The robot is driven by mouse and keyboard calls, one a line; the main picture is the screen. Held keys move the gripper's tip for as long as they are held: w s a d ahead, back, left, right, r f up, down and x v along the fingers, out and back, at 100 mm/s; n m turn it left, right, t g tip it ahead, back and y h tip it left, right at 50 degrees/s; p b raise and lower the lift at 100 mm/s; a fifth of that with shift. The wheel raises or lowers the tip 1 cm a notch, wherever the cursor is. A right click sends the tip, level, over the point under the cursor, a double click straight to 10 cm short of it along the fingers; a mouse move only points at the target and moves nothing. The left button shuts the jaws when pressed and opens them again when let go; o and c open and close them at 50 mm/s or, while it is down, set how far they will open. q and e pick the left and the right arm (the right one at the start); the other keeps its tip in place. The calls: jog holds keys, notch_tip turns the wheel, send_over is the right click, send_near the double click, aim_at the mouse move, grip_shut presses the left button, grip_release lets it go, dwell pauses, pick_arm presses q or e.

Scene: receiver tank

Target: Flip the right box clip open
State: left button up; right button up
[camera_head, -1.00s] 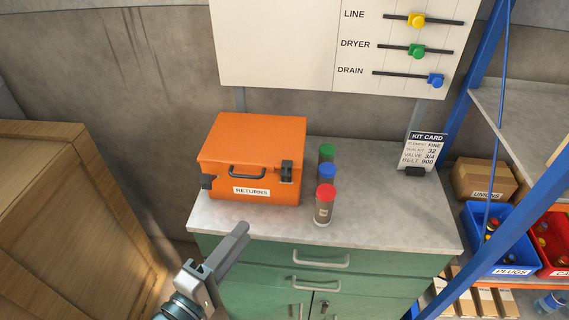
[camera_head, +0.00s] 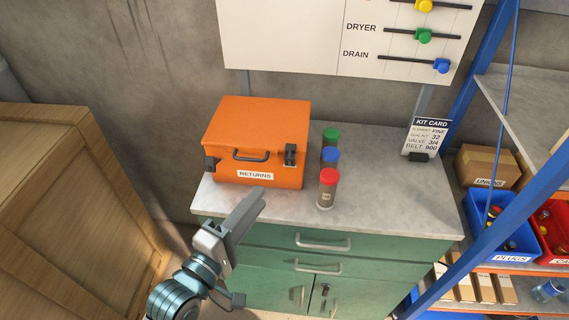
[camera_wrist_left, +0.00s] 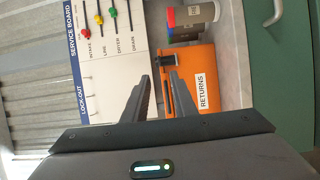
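The orange box (camera_head: 258,125) labelled RETURNS stands closed on the bench, and part of its front shows in the left wrist view (camera_wrist_left: 188,110). Its right clip (camera_head: 290,155) is dark and lies upright across the lid seam at the right front; whether it is latched is too small to tell. In the left wrist view the right clip (camera_wrist_left: 165,62) shows just beyond the fingertips. The left clip (camera_head: 210,163) juts out at the left front corner. My left gripper (camera_head: 255,200) is in front of and below the box, empty, its fingers apart in the wrist view. My right gripper is not seen.
Tubes with green (camera_head: 331,134), blue (camera_head: 330,155) and red (camera_head: 328,176) caps stand close right of the box. A kit card (camera_head: 428,138) stands at the bench's back right. A wooden crate (camera_head: 60,200) is left; blue-framed shelving is right.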

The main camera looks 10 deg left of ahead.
aim_at(290, 158)
pick_arm(q)
jog(key=p+x, duration=0.3)
jog(key=x, duration=1)
jog(key=shift+p, duration=0.4)
jog(key=shift+r, duration=0.1)
grip_shut()
